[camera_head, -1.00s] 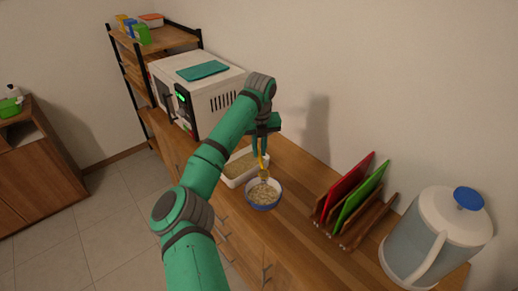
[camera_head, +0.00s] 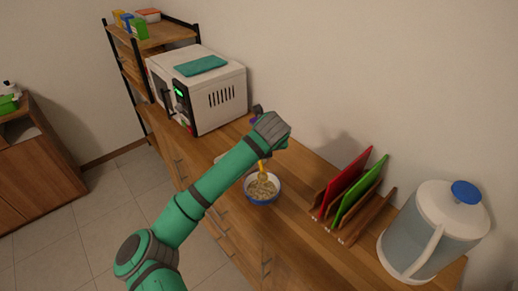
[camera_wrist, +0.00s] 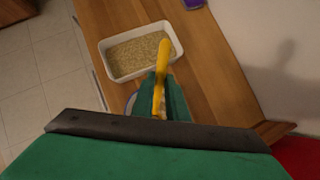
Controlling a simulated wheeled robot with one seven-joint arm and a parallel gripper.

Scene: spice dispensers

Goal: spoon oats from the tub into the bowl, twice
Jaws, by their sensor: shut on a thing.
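A white tub (camera_wrist: 130,34) holding oats shows whole in the wrist view, beyond my gripper. In the head view my arm hides most of it. The bowl (camera_head: 262,202), blue outside with oats inside, stands on the wooden counter in the head view. Only a bit of its rim shows in the wrist view. My gripper (camera_wrist: 165,98) is shut on a yellow-handled spoon (camera_wrist: 160,70). In the head view the spoon (camera_head: 263,168) is above the bowl. Its scooping end cannot be made out clearly, so I cannot tell whether it carries oats.
A rack with a red and a green board (camera_head: 357,197) stands right of the bowl. A large white jug (camera_head: 440,225) is at the counter's right end. A white microwave (camera_head: 222,98) with a teal cloth (camera_head: 200,65) stands at the back left. A purple thing (camera_wrist: 193,3) lies beyond the tub.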

